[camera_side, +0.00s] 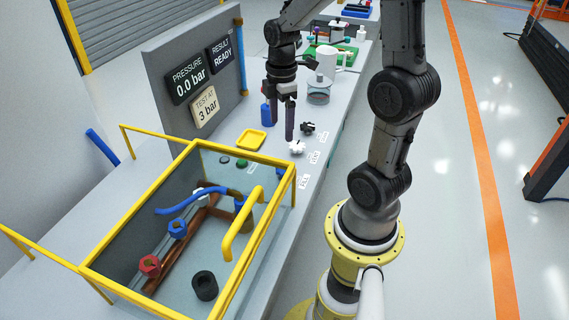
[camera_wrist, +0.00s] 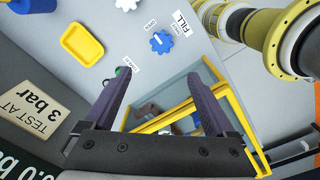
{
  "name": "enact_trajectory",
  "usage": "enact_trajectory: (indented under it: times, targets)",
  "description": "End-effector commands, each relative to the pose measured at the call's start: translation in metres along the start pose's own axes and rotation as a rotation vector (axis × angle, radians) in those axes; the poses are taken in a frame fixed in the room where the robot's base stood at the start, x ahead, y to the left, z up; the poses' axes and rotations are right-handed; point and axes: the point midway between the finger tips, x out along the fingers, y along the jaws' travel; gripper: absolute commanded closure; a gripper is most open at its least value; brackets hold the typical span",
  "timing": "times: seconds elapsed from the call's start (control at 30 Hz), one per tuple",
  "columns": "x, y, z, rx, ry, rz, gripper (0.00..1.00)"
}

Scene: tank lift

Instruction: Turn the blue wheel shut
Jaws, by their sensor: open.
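The blue wheel (camera_wrist: 161,42) is a toothed knob with a pale bar across its top, beside the FILL label (camera_wrist: 183,23) in the wrist view. In the side view the blue wheel (camera_side: 281,172) is small and partly hidden at the tank's yellow top rail. My gripper (camera_side: 282,122) hangs with its fingers pointing down over the bench, beyond the white wheel. In the wrist view its two dark fingers (camera_wrist: 158,75) stand wide apart with nothing between them. The blue wheel lies ahead of the fingertips there, not between them.
A yellow-framed tank (camera_side: 187,150) holds pipes and fittings. A white wheel (camera_side: 297,147) and a black wheel (camera_side: 308,128) stand near the blue one. A yellow tray (camera_side: 251,140), a blue bottle (camera_side: 266,115) and a display panel (camera_side: 190,85) are nearby.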

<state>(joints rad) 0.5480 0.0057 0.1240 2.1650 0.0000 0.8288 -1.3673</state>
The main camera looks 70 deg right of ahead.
Motion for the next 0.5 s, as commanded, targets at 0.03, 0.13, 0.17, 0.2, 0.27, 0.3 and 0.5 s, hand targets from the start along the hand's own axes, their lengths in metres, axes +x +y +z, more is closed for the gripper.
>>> enact_trajectory:
  times: [0.03,0.13,0.17,0.2,0.27,0.3,0.5]
  targets:
    - [0.005,0.0,0.006,0.02,-0.004,-0.017,0.1]
    - [0.009,0.001,0.01,0.035,-0.005,-0.022,0.1]
    - [0.011,0.001,0.01,0.035,-0.005,-0.021,0.1]
    - [0.014,0.0,0.01,0.035,-0.005,-0.022,0.1]
    - [0.022,0.0,0.01,0.034,-0.005,-0.023,0.1]
    - [0.028,-0.001,0.01,0.034,-0.005,-0.025,0.1]
    - [0.066,-0.002,0.01,0.034,-0.005,-0.025,0.1]
